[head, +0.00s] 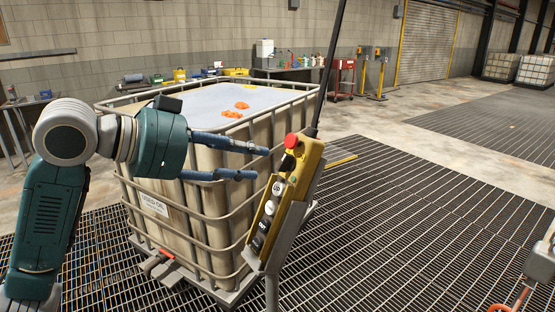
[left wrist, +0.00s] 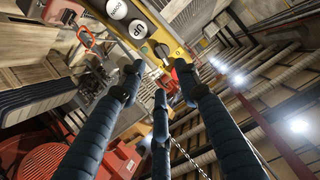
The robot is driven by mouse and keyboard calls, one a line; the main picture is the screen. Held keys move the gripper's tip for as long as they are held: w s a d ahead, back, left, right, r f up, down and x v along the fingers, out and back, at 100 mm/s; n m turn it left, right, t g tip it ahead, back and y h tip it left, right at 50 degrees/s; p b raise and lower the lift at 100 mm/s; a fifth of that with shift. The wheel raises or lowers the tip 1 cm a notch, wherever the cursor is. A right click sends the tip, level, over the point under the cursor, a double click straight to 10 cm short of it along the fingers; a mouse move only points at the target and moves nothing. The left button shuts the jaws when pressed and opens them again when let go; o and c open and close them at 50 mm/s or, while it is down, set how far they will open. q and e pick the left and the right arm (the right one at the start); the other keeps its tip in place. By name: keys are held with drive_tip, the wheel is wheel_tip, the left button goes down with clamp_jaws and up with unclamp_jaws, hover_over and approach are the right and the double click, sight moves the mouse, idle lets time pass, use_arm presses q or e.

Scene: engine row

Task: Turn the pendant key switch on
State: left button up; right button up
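The yellow pendant (head: 309,169) stands tilted on a grey holder in the head view, with a red mushroom button (head: 291,140) at its top. A dark knob, which looks like the key switch (head: 288,162), sits just below the red button. Round push buttons (head: 266,223) run down the face below it. My left gripper (head: 263,164) points at the knob from the left, its blue fingers apart and empty, tips close to the pendant. In the left wrist view the pendant (left wrist: 172,22) lies beyond the fingertips (left wrist: 160,78); contact cannot be told. My right gripper is not in view.
A large caged liquid tank (head: 200,215) stands behind and beneath my left gripper, with orange rags (head: 232,114) on top. A dark cable (head: 328,70) rises from the pendant. Open grating floor (head: 420,210) lies to the right. A grey box (head: 541,263) shows at the right edge.

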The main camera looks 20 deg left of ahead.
sight(282, 163)
use_arm(q)
drive_tip(key=p+x, duration=0.1)
drive_tip(key=x, duration=0.6)
drive_tip(key=shift+w+d+p, duration=0.1)
drive_tip(key=shift+w+p, duration=0.15)
drive_tip(key=shift+p, duration=0.1)
drive_tip(key=shift+f, duration=0.1)
drive_tip(key=shift+c, duration=0.7)
clamp_jaws()
